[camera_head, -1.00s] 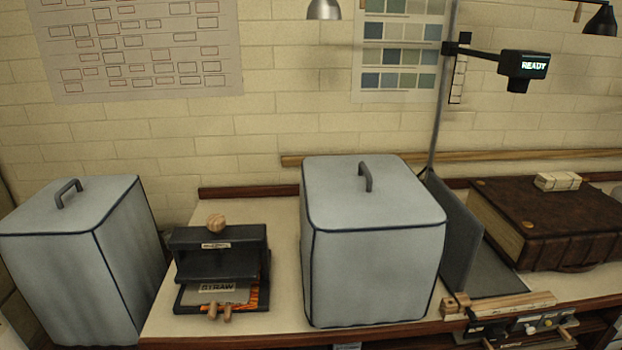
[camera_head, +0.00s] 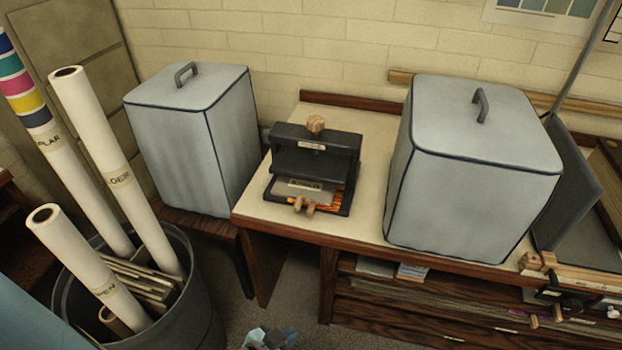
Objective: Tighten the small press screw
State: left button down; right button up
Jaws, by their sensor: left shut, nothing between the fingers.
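The small press (camera_head: 305,165) is a dark frame with a label on its top bar. My left gripper (camera_head: 268,336) shows only partly at the bottom edge, low in front of the bench and well away from the press. It is shut and empty. My right gripper is not in view.
A grey covered box (camera_head: 185,125) stands left of the press and another (camera_head: 475,165) to its right. A bin (camera_head: 205,310) holding several paper rolls stands at the lower left. The bench's front edge and shelves lie below the press. Floor is clear before the bench.

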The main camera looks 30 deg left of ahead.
aim_at(315, 123)
jog(key=z, duration=0.4)
jog(key=i+z, duration=0.15)
jog(key=z, duration=0.25)
jog(key=i+z, duration=0.1)
jog(key=z, duration=0.65)
jog(key=i+j, duration=0.25)
jog(key=i, duration=0.25)
jog(key=i+j, duration=0.25)
jog(key=i, duration=0.3)
jog(key=u, duration=2.7)
